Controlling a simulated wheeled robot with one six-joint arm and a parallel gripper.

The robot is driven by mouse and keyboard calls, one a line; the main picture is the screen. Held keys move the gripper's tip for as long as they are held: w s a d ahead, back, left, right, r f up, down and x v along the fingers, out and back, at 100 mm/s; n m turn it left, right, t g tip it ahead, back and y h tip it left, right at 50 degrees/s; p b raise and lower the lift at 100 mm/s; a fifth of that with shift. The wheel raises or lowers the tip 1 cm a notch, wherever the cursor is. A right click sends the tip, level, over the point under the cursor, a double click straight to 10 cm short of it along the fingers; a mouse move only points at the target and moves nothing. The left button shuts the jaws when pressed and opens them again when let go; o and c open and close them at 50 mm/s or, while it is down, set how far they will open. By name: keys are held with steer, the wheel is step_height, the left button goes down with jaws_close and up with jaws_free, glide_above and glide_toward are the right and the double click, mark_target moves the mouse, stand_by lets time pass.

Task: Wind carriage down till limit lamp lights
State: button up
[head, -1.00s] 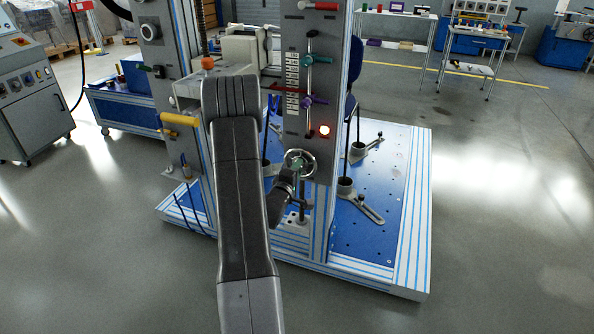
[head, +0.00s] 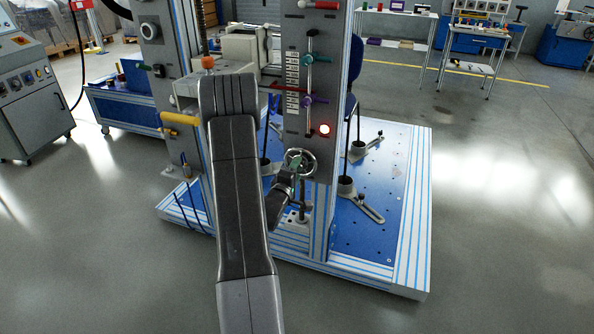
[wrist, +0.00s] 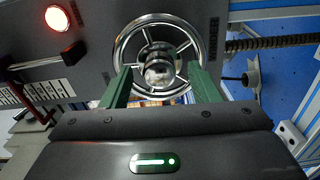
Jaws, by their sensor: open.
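The chrome handwheel (head: 300,163) is on the front of the grey right column, below the lamp. In the wrist view the handwheel (wrist: 181,31) fills the upper middle, its round hub (wrist: 159,72) facing me. My gripper (wrist: 158,80) is open, its two green fingers on either side of the hub; whether they touch it I cannot tell. The lamp (head: 324,130) glows red, and it is lit in the wrist view (wrist: 67,18) too. A red pointer (head: 287,89) lies across the white scale (head: 292,75). A grey block (head: 185,88), perhaps the carriage, is partly hidden by my arm.
Coloured knobs sit on the right column, a green one (head: 306,59) above a purple one (head: 307,100). The blue perforated base (head: 375,225) with clamp feet (head: 362,206) spreads around the column. A yellow handle (head: 180,119) is at left. The floor at right is clear.

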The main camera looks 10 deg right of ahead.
steer(key=v, duration=1.2)
steer(key=shift+s+a+p, duration=0.2)
steer(key=shift+s+p, duration=0.1)
steer(key=shift+p, duration=0.15)
steer(key=b+x, duration=0.1)
steer(key=x, duration=1.3)
steer(key=shift+s, duration=0.15)
steer(key=shift+w+d, duration=0.15)
steer(key=shift+w, duration=0.05)
steer(key=shift+a+f+m+b, duration=0.15)
steer(key=shift+m+b, duration=0.85)
steer(key=shift+m, duration=3.2)
steer(key=shift+a+m+b, duration=0.2)
steer(key=shift+m+b, duration=0.75)
steer(key=shift+m, duration=3.25)
